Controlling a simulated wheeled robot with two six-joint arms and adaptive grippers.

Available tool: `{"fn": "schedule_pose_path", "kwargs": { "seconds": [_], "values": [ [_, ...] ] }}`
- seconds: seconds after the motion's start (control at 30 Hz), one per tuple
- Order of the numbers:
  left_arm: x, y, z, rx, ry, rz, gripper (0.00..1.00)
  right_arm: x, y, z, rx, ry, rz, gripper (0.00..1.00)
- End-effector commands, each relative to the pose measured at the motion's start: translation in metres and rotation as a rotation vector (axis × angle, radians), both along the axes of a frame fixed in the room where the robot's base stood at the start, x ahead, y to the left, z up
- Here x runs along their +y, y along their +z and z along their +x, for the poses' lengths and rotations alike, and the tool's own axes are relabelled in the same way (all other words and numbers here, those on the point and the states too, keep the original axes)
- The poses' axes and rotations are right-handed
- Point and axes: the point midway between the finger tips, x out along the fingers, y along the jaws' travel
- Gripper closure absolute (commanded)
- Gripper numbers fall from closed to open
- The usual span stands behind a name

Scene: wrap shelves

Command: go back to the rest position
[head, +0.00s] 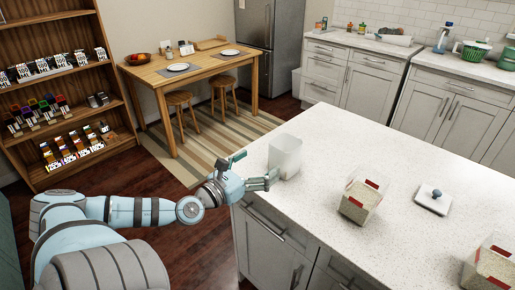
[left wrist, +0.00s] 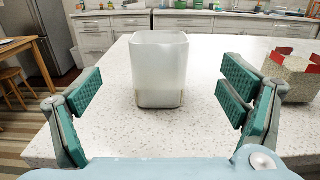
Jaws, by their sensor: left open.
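My left gripper (head: 253,172) reaches in from the left to the near left corner of the white island counter. In the left wrist view its two green-padded fingers (left wrist: 160,100) are spread wide with nothing between the pads. A translucent white square container (head: 285,156) stands upright on the counter just beyond the fingers. It also shows in the left wrist view (left wrist: 160,68), ahead of the fingers and apart from them. My right gripper is not in either view.
The island counter (head: 340,138) also holds a filled container with red patches (head: 361,199), a similar one (head: 490,265) at the lower right, and a small white square lid with a knob (head: 433,198). A wooden shelf (head: 60,90), a dining table (head: 190,70) and stools stand at the left.

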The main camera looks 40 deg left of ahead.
Motion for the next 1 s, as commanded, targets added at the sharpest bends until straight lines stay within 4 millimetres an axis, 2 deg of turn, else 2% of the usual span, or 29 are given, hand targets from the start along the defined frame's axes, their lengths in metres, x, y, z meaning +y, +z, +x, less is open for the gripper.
{"fn": "schedule_pose_path", "kwargs": {
  "seconds": [0.3,0.37,0.47,0.53,0.6,0.67,0.7,0.8,0.9,1.0],
  "values": [
    [0.0,-0.001,0.0,0.001,0.002,-0.002,0.1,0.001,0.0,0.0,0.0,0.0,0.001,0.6],
    [0.002,-0.002,-0.002,-0.005,0.023,-0.048,0.1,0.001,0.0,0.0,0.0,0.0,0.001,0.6],
    [0.015,-0.015,-0.02,-0.044,0.181,-0.38,0.1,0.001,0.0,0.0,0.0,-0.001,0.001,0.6],
    [0.027,-0.048,-0.051,-0.089,0.412,-0.819,0.1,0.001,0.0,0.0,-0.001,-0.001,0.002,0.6],
    [0.024,-0.09,-0.088,-0.127,0.656,-1.232,0.1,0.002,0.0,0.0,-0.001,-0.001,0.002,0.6],
    [0.008,-0.125,-0.116,-0.143,0.844,-1.513,0.1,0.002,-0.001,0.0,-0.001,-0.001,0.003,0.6],
    [-0.006,-0.144,-0.133,-0.147,0.956,-1.665,0.1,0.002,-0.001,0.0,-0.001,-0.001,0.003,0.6],
    [-0.047,-0.178,-0.165,-0.141,1.198,-1.955,0.1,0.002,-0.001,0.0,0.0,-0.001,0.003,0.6],
    [-0.093,-0.199,-0.191,-0.118,1.41,-2.172,0.1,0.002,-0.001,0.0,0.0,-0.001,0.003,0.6],
    [-0.14,-0.208,-0.211,-0.075,1.61,-2.343,0.1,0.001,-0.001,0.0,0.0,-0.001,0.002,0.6]
  ]
}}
